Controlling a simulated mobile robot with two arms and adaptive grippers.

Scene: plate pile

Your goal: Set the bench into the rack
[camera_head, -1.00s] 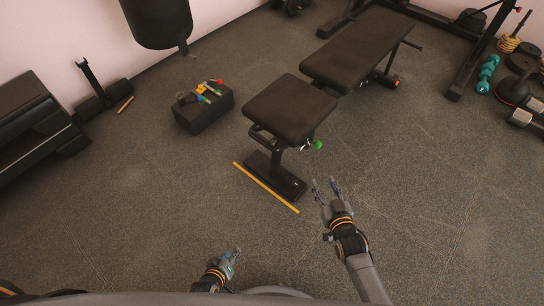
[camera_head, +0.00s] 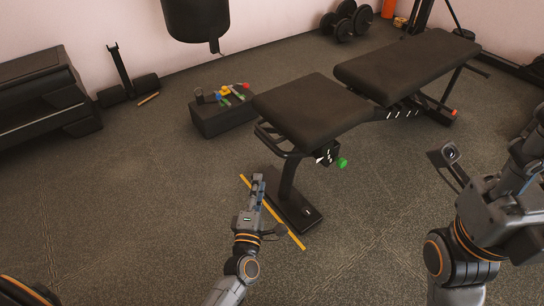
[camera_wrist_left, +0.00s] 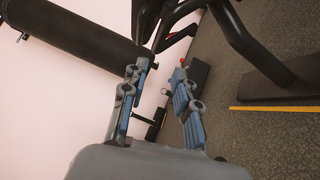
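The black padded bench (camera_head: 312,112) stands on the floor, its seat nearer me and its long back pad (camera_head: 410,65) reaching to the upper right. It has a handle under the seat, a green knob and a flat foot (camera_head: 295,212). Dark rack posts (camera_head: 421,14) show partly at the top right edge. My left gripper (camera_head: 257,186) is low, left of the bench's front post, seemingly apart from it. The left wrist view shows its fingers (camera_wrist_left: 157,100) spread and empty, with the bench foot (camera_wrist_left: 280,82) at right. My right gripper (camera_head: 530,135) is at the right edge, its fingers unclear.
A yellow floor strip (camera_head: 290,234) runs beside the bench foot. A black box (camera_head: 224,118) with coloured items stands left of the bench. A punching bag (camera_head: 196,18) hangs behind, and dumbbells (camera_head: 345,22) lie at the back.

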